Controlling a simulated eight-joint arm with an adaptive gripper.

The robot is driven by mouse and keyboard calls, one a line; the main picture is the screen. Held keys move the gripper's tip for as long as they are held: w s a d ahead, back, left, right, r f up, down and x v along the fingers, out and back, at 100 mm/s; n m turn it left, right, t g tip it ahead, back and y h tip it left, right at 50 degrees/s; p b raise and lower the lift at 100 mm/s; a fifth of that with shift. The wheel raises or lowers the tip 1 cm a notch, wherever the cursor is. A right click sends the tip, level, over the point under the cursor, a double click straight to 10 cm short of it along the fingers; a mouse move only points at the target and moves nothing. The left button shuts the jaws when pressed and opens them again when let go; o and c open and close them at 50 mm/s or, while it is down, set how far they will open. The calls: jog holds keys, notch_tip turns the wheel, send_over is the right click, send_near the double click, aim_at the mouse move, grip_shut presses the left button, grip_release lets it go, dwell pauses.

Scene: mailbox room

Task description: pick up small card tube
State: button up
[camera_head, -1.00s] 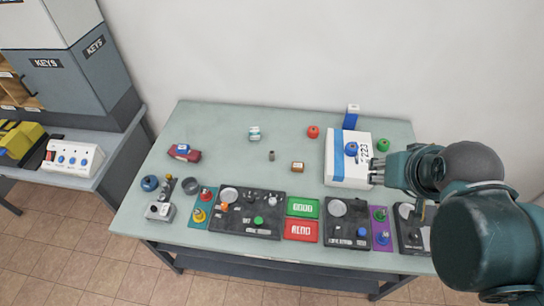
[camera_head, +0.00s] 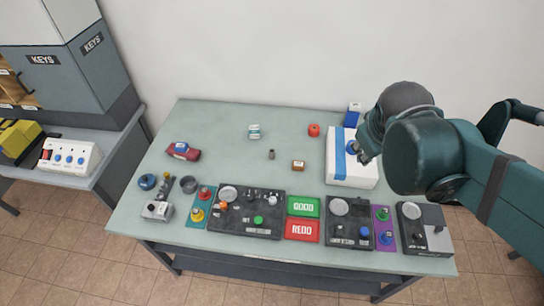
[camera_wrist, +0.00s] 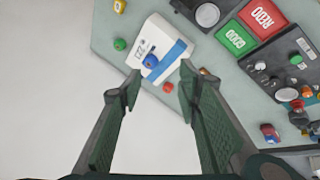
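A small grey-brown cylinder (camera_head: 271,154), which looks like the small card tube, stands upright on the middle of the green-grey table (camera_head: 225,135). In the head view my gripper (camera_head: 364,157) is over the white box, to the right of the tube and well apart from it. In the wrist view my gripper (camera_wrist: 160,75) is open, with its two green-padded fingers wide apart and nothing between them. I cannot make out the tube in the wrist view.
The white box (camera_head: 340,172) with a blue stripe lies below my gripper. A red object (camera_head: 314,130), a small brown box (camera_head: 298,166) and a white-green container (camera_head: 254,132) stand around the tube. Control panels (camera_head: 248,212) line the front edge.

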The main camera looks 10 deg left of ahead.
jog(key=w+a+f+n+h+b, duration=0.25)
jog(key=w+a+f+n, duration=0.35)
jog(key=w, duration=0.4)
jog(key=n+t+h+b, duration=0.45)
jog(key=n+b, duration=0.35)
jog(key=n, duration=0.6)
send_near(272, 151)
jog(key=shift+w+d+f+g, duration=0.15)
jog(key=shift+w+d, duration=0.25)
jog(key=shift+w, duration=0.2)
jog(key=shift+w+d+r+g, duration=0.1)
jog(key=shift+w+d, duration=0.35)
jog(key=shift+w, duration=0.15)
jog(key=shift+s+a+f+n+h, duration=0.15)
jog(key=shift+a+f+n+h, duration=0.15)
jog(key=shift+a+f+n, duration=0.1)
jog(key=shift+d, duration=0.1)
jog(key=shift+x, duration=1.25)
